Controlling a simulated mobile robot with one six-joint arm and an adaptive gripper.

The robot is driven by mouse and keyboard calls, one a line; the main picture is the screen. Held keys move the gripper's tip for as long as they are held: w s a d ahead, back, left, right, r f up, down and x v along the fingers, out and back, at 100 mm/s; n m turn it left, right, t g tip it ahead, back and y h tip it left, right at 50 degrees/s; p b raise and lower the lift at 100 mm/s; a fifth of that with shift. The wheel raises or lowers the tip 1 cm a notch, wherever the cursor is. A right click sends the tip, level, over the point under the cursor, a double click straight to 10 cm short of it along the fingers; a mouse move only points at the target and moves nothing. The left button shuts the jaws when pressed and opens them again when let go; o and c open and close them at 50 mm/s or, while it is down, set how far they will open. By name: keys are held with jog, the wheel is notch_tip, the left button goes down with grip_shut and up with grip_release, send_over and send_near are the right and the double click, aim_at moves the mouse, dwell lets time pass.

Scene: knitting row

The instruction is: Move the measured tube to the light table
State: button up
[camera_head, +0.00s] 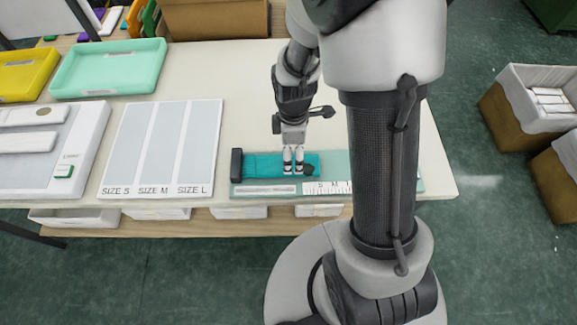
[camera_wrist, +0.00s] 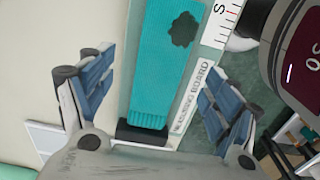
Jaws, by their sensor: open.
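The teal knitted tube (camera_head: 262,166) lies flat along the measuring board (camera_head: 236,189), its left end against a dark end block. The tube also shows in the wrist view (camera_wrist: 165,75), with a dark patch near its upper part. My gripper (camera_head: 293,170) points down over the tube, right of its middle. In the wrist view my gripper (camera_wrist: 155,88) is open, one finger on each side of the tube. Whether the fingers touch the board is unclear. A pale box with a green button (camera_head: 92,125), apparently the light table, stands at far left with white strips on it.
A panel marked SIZE S, SIZE M and SIZE L (camera_head: 160,150) lies between the pale box and the measuring board. A mint tray (camera_head: 108,90) and a yellow tray (camera_head: 25,92) sit behind. The table behind the board is clear. Lined boxes (camera_head: 520,120) stand at right.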

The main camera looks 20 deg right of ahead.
aim_at(293, 164)
jog(key=f, duration=0.2)
jog(key=f+b, duration=0.2)
jog(key=f, duration=0.1)
jog(key=shift+s+f, duration=0.25)
jog(key=shift+f, duration=0.1)
jog(key=shift+r, duration=0.1)
jog(key=c, duration=1)
jog(key=shift+o, duration=0.2)
jog(key=shift+r, duration=0.1)
